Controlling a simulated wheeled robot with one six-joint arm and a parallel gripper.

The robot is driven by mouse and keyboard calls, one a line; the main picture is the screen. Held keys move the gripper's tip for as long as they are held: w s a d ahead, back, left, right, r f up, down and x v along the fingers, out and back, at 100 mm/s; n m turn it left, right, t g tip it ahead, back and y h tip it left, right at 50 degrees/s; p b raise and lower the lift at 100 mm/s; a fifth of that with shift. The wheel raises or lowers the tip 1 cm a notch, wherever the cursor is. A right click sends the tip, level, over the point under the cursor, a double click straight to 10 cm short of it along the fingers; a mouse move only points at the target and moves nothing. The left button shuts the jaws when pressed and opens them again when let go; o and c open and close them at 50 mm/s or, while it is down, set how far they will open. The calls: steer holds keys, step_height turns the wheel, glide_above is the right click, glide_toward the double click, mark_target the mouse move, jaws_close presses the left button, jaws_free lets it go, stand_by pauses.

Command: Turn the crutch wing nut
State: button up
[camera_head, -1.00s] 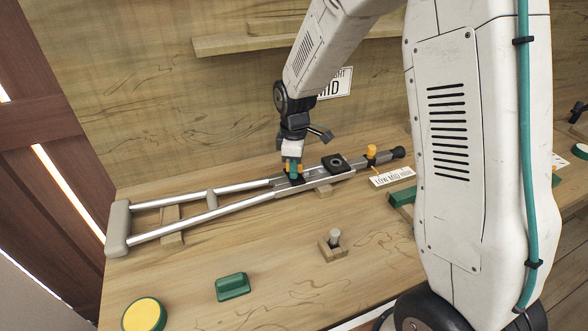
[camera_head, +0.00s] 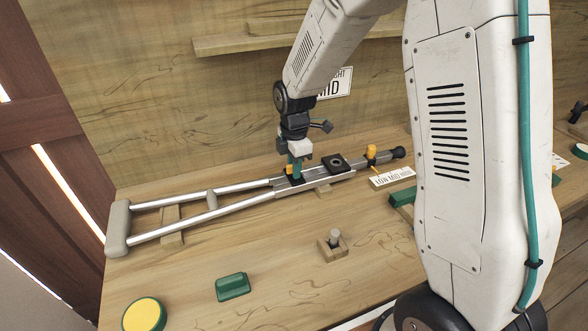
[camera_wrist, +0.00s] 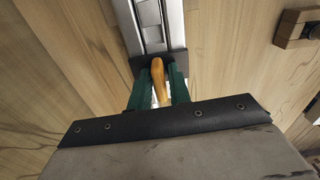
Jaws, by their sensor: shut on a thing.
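The crutch (camera_head: 195,221) lies flat across the wooden bench, its grey pad at the left and its dark tip at the right. It also shows in the wrist view (camera_wrist: 160,22) as a grey rail. My gripper (camera_head: 293,173) points down at the crutch's middle, left of the black square plate. In the wrist view my green fingers (camera_wrist: 158,92) are shut on the orange wing nut (camera_wrist: 159,80), one on each side. The wing nut sits by a dark block on the rail. My gripper hides most of the nut in the head view.
An orange-topped pin (camera_head: 371,152) stands farther along the crutch. A white LOW MID HIGH label (camera_head: 392,177) lies near it. A wooden block with a grey peg (camera_head: 333,244), a green block (camera_head: 233,287) and a yellow-topped disc (camera_head: 144,315) are on the near bench.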

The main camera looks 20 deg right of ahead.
steer(key=o, duration=0.5)
steer(key=shift+r, duration=0.15)
steer(key=shift+r, duration=2.35)
